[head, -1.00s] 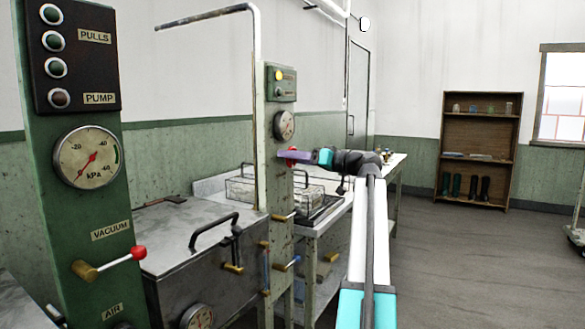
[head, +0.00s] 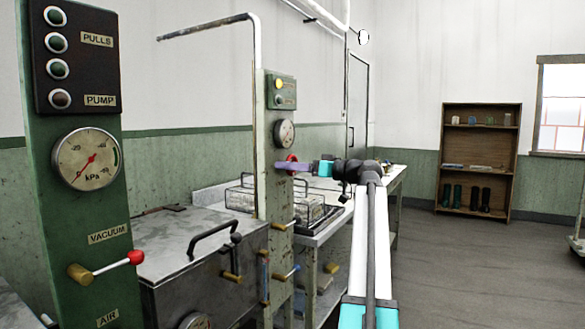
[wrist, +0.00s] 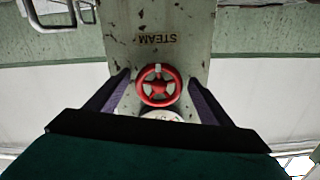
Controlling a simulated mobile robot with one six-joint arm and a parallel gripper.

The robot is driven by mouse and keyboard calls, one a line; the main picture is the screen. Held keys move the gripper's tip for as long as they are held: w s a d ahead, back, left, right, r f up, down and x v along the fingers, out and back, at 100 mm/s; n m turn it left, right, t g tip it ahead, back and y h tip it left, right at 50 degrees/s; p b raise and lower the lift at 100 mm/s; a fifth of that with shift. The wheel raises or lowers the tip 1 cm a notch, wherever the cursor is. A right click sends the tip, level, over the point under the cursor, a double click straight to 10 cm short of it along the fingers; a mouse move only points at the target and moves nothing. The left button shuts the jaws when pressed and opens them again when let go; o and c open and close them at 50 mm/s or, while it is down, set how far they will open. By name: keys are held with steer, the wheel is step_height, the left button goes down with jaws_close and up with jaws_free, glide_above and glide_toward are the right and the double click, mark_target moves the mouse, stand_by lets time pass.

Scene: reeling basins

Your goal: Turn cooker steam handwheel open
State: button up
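The red steam handwheel (wrist: 158,85) is mounted on the green post (wrist: 187,45), under the STEAM lettering, which appears upside down in the wrist view. In the head view the handwheel (head: 291,160) shows as a small red rim on the post below a round gauge (head: 284,133). My gripper (wrist: 158,82) is open, with one dark finger on each side of the wheel and visible gaps between fingers and rim. In the head view my gripper (head: 284,166) is at the wheel from the right. I cannot tell how deep the fingertips reach.
A vacuum panel (head: 80,200) with a gauge and red-knobbed lever stands at the near left. A metal tank (head: 190,255) with a handled lid sits beside the post. A wire basket (head: 300,210) stands on the bench behind. A shelf (head: 480,160) and open floor lie at right.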

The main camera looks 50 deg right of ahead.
steer(key=shift+r, duration=0.1)
steer(key=shift+s+d, duration=0.1)
steer(key=shift+s, duration=0.05)
steer(key=p+v, duration=0.2)
steer(key=v, duration=1.1)
steer(key=shift+s, duration=0.25)
stand_by(0.4)
